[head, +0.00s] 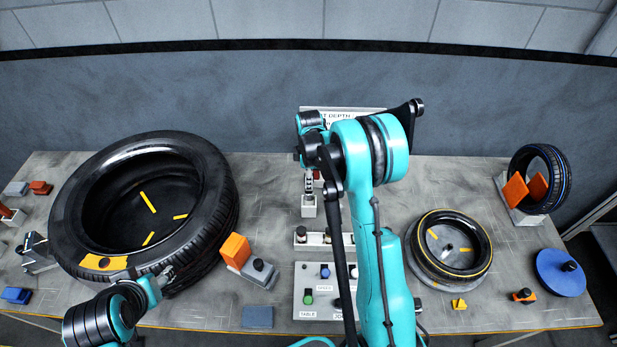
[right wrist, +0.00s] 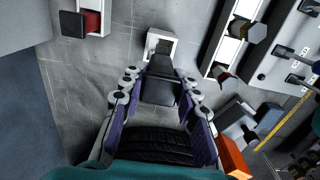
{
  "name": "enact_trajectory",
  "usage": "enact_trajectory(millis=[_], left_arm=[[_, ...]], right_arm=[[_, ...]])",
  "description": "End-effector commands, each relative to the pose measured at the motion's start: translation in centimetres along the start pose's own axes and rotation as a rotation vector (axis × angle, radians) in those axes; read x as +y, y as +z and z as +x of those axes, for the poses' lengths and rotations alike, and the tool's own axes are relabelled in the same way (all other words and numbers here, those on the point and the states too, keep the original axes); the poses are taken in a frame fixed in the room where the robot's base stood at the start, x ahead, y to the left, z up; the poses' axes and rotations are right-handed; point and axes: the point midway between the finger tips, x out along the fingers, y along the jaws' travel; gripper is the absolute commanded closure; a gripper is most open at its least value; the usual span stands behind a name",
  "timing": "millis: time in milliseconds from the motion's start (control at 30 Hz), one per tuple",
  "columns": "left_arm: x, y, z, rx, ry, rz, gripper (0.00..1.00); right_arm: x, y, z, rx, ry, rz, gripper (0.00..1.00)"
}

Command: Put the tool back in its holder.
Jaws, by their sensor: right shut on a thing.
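My right gripper (head: 309,184) points down above a small white square holder (head: 309,208) at the middle back of the table. In the right wrist view its fingers (right wrist: 161,98) are shut on a dark tool (right wrist: 160,88). The tool's far end overlaps the opening of the white holder (right wrist: 173,41); how deep it sits inside, I cannot tell. In the head view the tool is mostly hidden by the gripper. My left gripper (head: 160,280) is at the front rim of the large tyre (head: 215,190); its jaw opening is too small to tell.
A rack (head: 300,240) and a button panel (head: 305,310) stand in front of the holder. A labelled sign (head: 340,110) is behind. An orange block (head: 235,249) lies to the left, and a smaller tyre (head: 415,255) to the right. A red block (right wrist: 92,22) is near the holder.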

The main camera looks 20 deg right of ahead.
Motion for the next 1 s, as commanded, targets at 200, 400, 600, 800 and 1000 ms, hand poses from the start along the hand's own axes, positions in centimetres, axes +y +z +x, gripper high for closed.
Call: enact_trajectory(millis=[200, 400, 600, 800, 1000], left_arm=[[0.0, 0.9, 1.2, 0.000, 0.000, 0.000, 0.52], [0.0, 2.0, 2.9, 0.000, 0.000, 0.000, 0.52], [0.0, 2.8, 4.0, 0.000, 0.000, 0.000, 0.52], [0.0, 3.0, 4.2, 0.000, 0.000, 0.000, 0.52], [0.0, 2.9, 4.1, 0.000, 0.000, 0.000, 0.52]], right_arm=[[0.0, 0.0, 2.6, 0.000, 0.000, 0.000, 0.99], [0.0, 0.0, 4.9, 0.000, 0.000, 0.000, 0.99], [0.0, 0.0, 6.5, 0.000, 0.000, 0.000, 0.99], [0.0, 0.0, 6.8, 0.000, 0.000, 0.000, 0.99], [0.0, 0.0, 6.7, 0.000, 0.000, 0.000, 0.67]])
